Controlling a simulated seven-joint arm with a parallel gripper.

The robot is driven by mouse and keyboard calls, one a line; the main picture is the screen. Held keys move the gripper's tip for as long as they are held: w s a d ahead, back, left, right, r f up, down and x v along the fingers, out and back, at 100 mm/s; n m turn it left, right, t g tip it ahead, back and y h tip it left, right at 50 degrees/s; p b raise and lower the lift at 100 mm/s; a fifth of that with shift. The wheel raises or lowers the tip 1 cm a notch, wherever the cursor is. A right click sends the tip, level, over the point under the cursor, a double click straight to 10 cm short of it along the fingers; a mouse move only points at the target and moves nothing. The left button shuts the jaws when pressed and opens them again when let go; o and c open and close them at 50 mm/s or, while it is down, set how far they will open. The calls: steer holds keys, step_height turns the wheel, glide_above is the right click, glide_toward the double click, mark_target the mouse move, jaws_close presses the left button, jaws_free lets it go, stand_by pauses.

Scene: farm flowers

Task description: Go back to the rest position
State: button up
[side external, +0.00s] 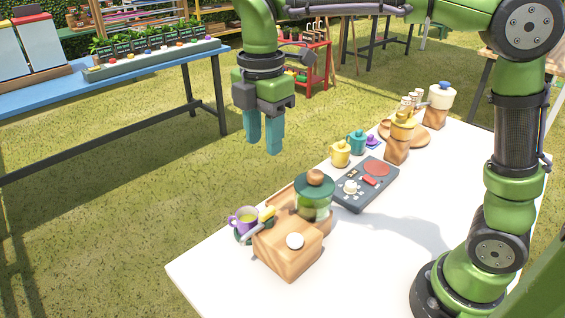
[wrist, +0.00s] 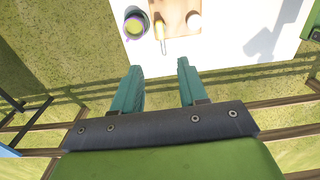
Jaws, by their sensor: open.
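My gripper (side external: 263,134) hangs in the air beyond the far long edge of the white table, over the grass. Its two teal fingers point down and stand apart with nothing between them. In the wrist view my gripper (wrist: 162,92) is also open and empty, with grass behind the fingers and the table edge above them. No marker of a rest position shows.
The white table (side external: 373,255) holds a wooden block (side external: 278,258), a purple cup (side external: 243,220), a green glass jar (side external: 313,196), a dark tray (side external: 352,200), yellow and teal mugs, and a wooden holder (side external: 397,150). A blue table (side external: 70,100) stands at left.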

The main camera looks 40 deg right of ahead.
steer(key=shift+r, duration=0.15)
steer(key=s+d+f+m+t+y, duration=0.1)
steer(key=s+d+f+m+t, duration=0.1)
steer(key=s+d+m, duration=0.4)
steer(key=s+d+f+m+t+y, duration=0.1)
steer(key=s+d+m+t, duration=0.4)
steer(key=m, duration=1.1)
steer(key=shift+s+d+f, duration=0.35)
steer(key=shift+s, duration=0.85)
